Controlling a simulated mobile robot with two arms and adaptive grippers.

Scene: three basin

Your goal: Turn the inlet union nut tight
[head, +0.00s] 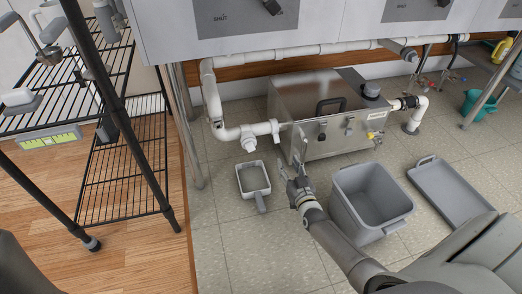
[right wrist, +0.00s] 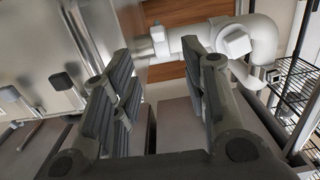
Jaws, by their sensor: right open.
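The inlet union nut (head: 275,128) is a white collar on the white inlet pipe (head: 232,132), close to the left end of the steel box (head: 325,120). In the right wrist view the nut (right wrist: 159,41) shows beyond the fingertips, beside the steel wall. My right gripper (head: 291,170) is open and empty. It is below and slightly right of the nut in the head view, in front of the box's left end, apart from the nut. In the right wrist view the open jaws (right wrist: 158,75) point towards the pipe. My left gripper is out of view.
A small grey pan (head: 242,182) lies on the tiles left of my right gripper. A grey bin (head: 345,205) stands to its right, with a flat grey tray (head: 440,180) beyond. A black wire rack (head: 120,170) stands at the left.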

